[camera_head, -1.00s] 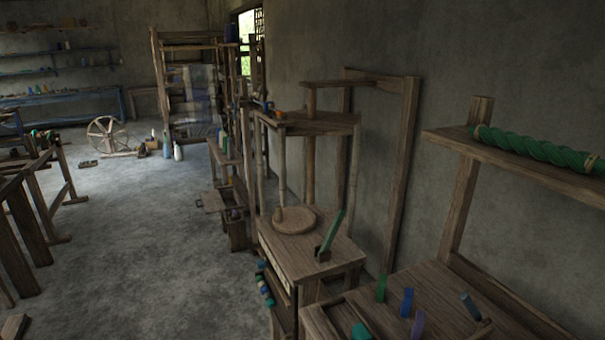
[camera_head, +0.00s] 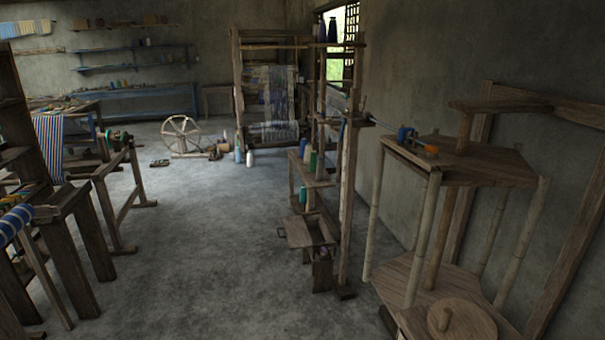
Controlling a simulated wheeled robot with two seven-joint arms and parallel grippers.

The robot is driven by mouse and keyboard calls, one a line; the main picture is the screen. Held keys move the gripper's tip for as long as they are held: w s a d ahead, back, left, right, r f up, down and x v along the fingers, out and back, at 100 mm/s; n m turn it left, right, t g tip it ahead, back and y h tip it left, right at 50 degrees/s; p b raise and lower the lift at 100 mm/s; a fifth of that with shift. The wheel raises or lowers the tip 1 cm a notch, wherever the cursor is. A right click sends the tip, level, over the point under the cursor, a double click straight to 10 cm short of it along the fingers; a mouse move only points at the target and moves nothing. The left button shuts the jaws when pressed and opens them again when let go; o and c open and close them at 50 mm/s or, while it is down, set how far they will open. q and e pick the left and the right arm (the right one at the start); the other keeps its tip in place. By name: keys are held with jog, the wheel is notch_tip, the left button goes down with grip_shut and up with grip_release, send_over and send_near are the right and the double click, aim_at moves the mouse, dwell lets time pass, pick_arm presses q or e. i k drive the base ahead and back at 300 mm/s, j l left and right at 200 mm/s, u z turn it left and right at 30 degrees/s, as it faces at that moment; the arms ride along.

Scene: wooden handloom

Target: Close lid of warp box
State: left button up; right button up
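What looks like the warp box (camera_head: 322,270) is a small wooden box low at the foot of a shelf rack, right of the picture's middle. A flat wooden panel with a small handle, seemingly its lid (camera_head: 298,234), sticks out to the left at its top, so the box appears open. It is small and dark, and I cannot see what is inside. Neither of my grippers is in view.
The shelf rack (camera_head: 349,195) with bottles and spools stands by the box. A wooden stand with a round disc (camera_head: 465,322) is close at the right. Looms and benches (camera_head: 62,210) stand at the left. The concrete floor (camera_head: 200,250) between is clear.

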aim_at(297, 236)
jog(key=i+j, duration=0.3)
jog(key=i, duration=0.15)
jog(key=i+j, duration=0.35)
jog(key=i, duration=0.15)
jog(key=i+j, duration=0.3)
jog(key=i, duration=0.15)
jog(key=i+j, duration=0.1)
jog(key=i, duration=0.2)
jog(key=i+j+z, duration=0.15)
jog(key=i+l, duration=0.05)
jog(key=i, duration=0.05)
